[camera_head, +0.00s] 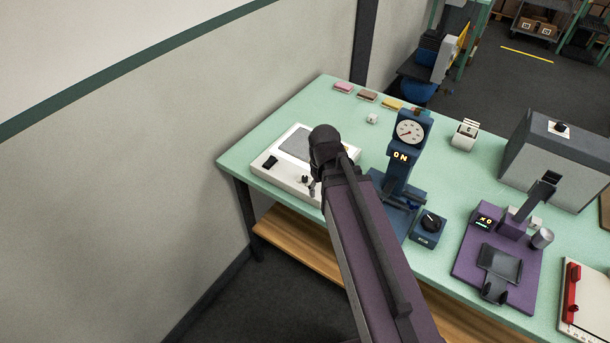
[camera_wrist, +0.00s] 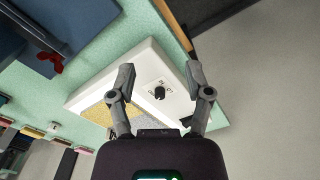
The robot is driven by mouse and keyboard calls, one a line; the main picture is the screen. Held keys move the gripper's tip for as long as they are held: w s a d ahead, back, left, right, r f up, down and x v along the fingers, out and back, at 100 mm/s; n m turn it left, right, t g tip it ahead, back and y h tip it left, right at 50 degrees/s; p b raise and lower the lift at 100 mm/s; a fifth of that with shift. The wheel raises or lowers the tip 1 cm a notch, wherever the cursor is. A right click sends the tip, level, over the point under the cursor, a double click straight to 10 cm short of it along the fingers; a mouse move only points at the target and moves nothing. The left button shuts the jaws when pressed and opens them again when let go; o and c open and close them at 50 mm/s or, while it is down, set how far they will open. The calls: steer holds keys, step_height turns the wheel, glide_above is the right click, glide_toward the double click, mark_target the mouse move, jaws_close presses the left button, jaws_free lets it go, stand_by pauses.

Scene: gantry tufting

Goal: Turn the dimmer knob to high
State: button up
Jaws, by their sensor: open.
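The dimmer knob (camera_wrist: 159,93) is a small black knob on a white box (camera_wrist: 176,66), with small dark markings around it. I cannot read which mark it points to. My gripper (camera_wrist: 160,74) is open and empty, with one finger on each side of the knob in the wrist view. The fingers look apart from the knob; their height above it is hard to tell. In the head view the white box (camera_head: 259,174) sits at the table's left end, and my arm and gripper (camera_head: 311,186) cover its right part and front corner.
A blue stand with a gauge (camera_head: 410,131) and a lit "ON" display stands right of my arm. A small blue box with a black knob (camera_head: 431,221) is near it. A purple device (camera_head: 472,248) and a grey box (camera_head: 545,165) stand further right. A wall borders the left.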

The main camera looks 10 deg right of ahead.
steer(key=w+r+n+p, duration=0.2)
steer(key=w+n, duration=0.4)
steer(key=n, duration=0.2)
step_height(320, 180, up, 3)
steer(key=n+p, duration=0.3)
steer(key=n, duration=0.9)
glide_above(305, 177)
steer(key=shift+r, duration=0.1)
step_height(305, 177, down, 14)
steer(key=b, duration=1.4)
steer(key=shift+r, duration=0.1)
jaws_close()
